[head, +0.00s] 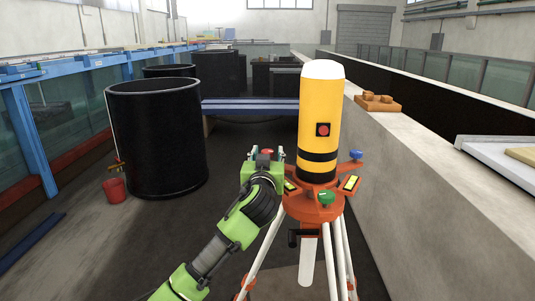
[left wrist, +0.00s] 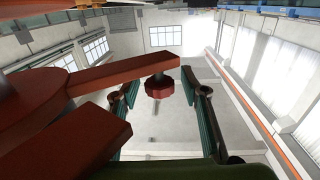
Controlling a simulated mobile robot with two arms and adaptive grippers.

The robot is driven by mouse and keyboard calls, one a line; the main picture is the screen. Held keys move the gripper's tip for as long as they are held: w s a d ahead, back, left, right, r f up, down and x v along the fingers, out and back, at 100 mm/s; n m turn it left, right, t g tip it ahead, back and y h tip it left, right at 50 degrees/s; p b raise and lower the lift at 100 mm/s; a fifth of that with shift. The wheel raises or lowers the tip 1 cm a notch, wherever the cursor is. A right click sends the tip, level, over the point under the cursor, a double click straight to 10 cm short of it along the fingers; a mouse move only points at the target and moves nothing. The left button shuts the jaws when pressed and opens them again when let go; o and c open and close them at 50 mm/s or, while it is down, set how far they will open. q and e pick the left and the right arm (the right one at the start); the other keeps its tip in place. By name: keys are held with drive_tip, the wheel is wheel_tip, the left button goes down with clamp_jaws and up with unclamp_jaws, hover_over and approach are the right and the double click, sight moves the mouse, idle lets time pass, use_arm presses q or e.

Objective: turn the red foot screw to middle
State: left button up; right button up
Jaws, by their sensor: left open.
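The red foot screw (head: 267,151) sits at the end of the left arm of an orange three-armed base (head: 316,207). In the left wrist view the screw (left wrist: 159,88) shows as a ribbed red knob under the orange arm. My left gripper (head: 266,156) is open, with one finger on each side of the screw. The wrist view shows gaps between the knob and both fingers. A blue foot screw (head: 355,154) and a green one (head: 323,197) sit on the other arms. A yellow cylinder (head: 319,105) with a white top and black bands stands upright on the base.
White tripod legs (head: 342,250) hold up the base. A concrete wall (head: 420,170) runs close on the right, with an orange block (head: 377,104) on top. A large black tank (head: 157,140) and a red bucket (head: 115,190) stand on the left. The floor between is clear.

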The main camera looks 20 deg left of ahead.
use_arm(q)
drive_tip(key=c, duration=1.1)
drive_tip(key=m+h+p, duration=0.1)
drive_tip(key=h, duration=0.1)
drive_tip(key=m+h+p, duration=0.1)
drive_tip(key=p, duration=0.1)
drive_tip(key=m+h+p, duration=0.1)
drive_tip(key=h+p, duration=0.1)
drive_tip(key=shift+a+r+m+h, duration=0.15)
drive_tip(key=shift+r+m+h, duration=0.1)
drive_tip(key=shift+m+h, duration=0.05)
drive_tip(key=m+h+p, duration=0.3)
drive_tip(key=h+p, duration=0.1)
drive_tip(key=shift+g+h, duration=0.4)
drive_tip(key=shift+m+g+h+p, duration=0.5)
drive_tip(key=shift+m+h+p, duration=0.25)
drive_tip(key=shift+h, duration=0.25)
drive_tip(key=shift+f+m+g+h, duration=0.1)
drive_tip(key=shift+m+g+h, duration=0.3)
drive_tip(key=shift+m+h, duration=0.35)
